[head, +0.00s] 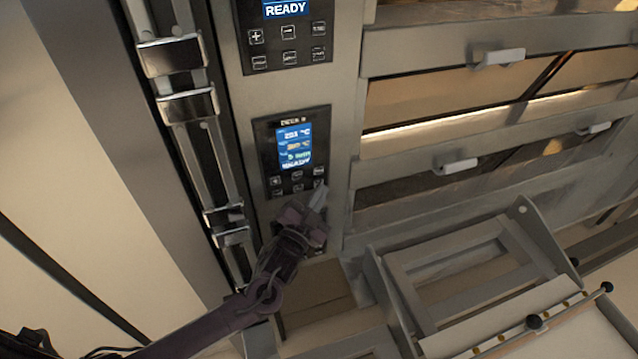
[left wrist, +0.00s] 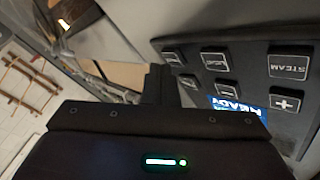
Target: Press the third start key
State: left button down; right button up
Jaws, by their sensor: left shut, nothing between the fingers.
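A dark control panel (head: 292,150) with a lit blue display and two rows of small keys is on the oven's front post in the head view. My left gripper (head: 317,197) is shut and empty, its tip at the panel's lower right corner. The arm hides most of another dark panel (head: 320,238) below. In the left wrist view a panel appears upside down, with a STEAM key (left wrist: 288,64), a plus key (left wrist: 285,103) and a display reading READY (left wrist: 238,103). The fingers (left wrist: 160,82) are close to its corner key (left wrist: 173,58); I cannot tell whether they touch. My right gripper is out of view.
A higher panel (head: 287,42) also reads READY. Oven doors with pale handles (head: 456,166) are to the right. A grey metal frame (head: 450,270) stands at the lower right. Metal hinges or latches (head: 187,105) run down the left post.

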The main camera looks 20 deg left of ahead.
pick_arm(q)
jog(key=shift+w+a+r, duration=0.1)
jog(key=shift+w+a, duration=0.15)
jog(key=shift+w, duration=0.05)
dwell(0.9)
jog(key=shift+s+d, duration=0.45)
jog(key=shift+s, duration=0.2)
jog(key=s+d+p, duration=0.1)
jog(key=s, duration=0.1)
jog(key=s+d+p, duration=0.1)
jog(key=s, duration=0.1)
jog(key=shift+d, duration=0.4)
dwell(0.7)
